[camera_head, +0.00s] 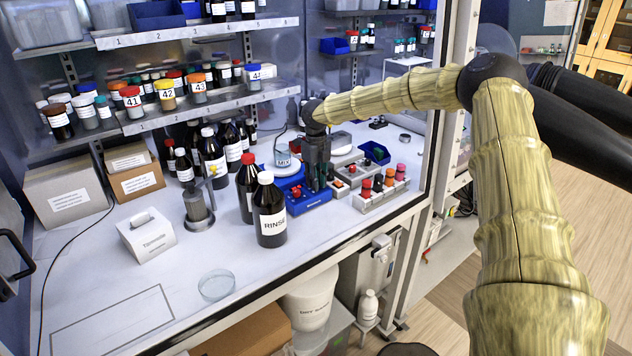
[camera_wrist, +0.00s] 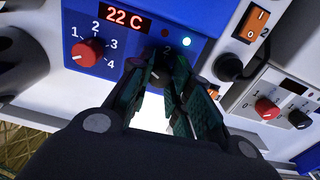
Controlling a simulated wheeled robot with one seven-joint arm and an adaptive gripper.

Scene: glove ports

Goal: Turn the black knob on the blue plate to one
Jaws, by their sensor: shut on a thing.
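The blue plate (camera_wrist: 192,14) fills the upper middle of the wrist view. My gripper (camera_wrist: 163,66) is shut on the black knob (camera_wrist: 163,57), one finger on each side. A red knob (camera_wrist: 88,52) with a 1 to 4 scale is on the same plate to the left. In the head view my gripper (camera_head: 318,184) reaches down over the right part of the blue plate (camera_head: 303,204).
A dark RINSE bottle (camera_head: 270,212) stands close left of the plate. To the right are grey panels with an orange switch (camera_wrist: 257,20) and another red knob (camera_wrist: 267,108). The front left bench is mostly clear.

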